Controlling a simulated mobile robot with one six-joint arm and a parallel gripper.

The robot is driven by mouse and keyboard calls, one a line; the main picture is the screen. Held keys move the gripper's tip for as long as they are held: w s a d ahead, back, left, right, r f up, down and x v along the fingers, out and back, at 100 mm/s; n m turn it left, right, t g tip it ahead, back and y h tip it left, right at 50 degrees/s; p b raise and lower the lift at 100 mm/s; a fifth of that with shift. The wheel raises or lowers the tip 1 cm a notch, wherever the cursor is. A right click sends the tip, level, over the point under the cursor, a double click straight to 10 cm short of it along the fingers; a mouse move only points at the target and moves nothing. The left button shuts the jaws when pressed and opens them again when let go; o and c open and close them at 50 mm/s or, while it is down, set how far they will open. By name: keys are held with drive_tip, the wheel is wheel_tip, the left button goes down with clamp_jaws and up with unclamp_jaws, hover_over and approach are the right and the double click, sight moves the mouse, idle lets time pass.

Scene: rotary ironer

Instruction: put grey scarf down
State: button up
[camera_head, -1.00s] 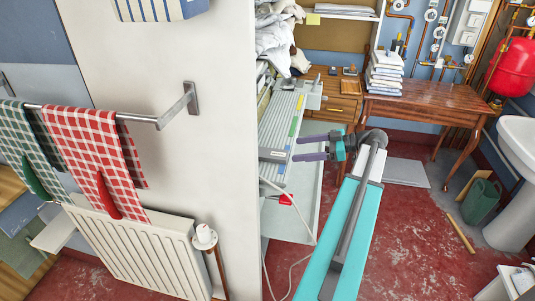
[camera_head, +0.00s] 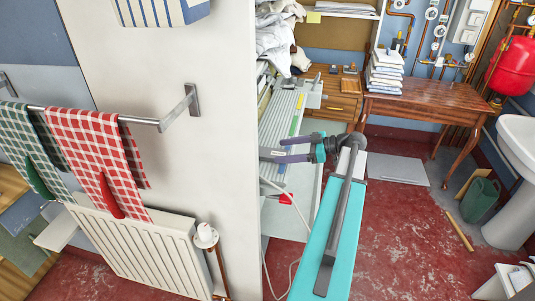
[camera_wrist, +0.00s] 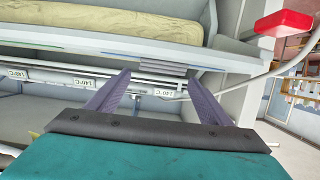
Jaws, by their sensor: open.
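My gripper (camera_head: 279,149) is open at the front of the pale grey rotary ironer (camera_head: 286,112). In the wrist view its two purple fingers (camera_wrist: 159,82) stand apart, with nothing visibly held between them. Beyond the tips is the ironer's front edge, with a pale padded roller (camera_wrist: 80,28) above. A small dark grey ribbed piece (camera_wrist: 163,68) lies at that edge, just past the fingertips. I cannot tell whether it is the grey scarf or part of the machine. No scarf can be made out for sure in either view.
A red box (camera_wrist: 284,22) on the machine's side and a white hose are near the gripper. A white wall with a towel rail (camera_head: 160,123) stands left. A wooden desk (camera_head: 430,98) with folded linen is behind.

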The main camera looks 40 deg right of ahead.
sight(267, 152)
drive_tip(key=shift+p+x, duration=0.85)
drive_tip(key=shift+x, duration=1.5)
drive_tip(key=shift+r, duration=0.1)
drive_tip(key=c, duration=1.2)
drive_tip(key=shift+r+b, duration=1.2)
drive_tip(key=shift+r, duration=3.8)
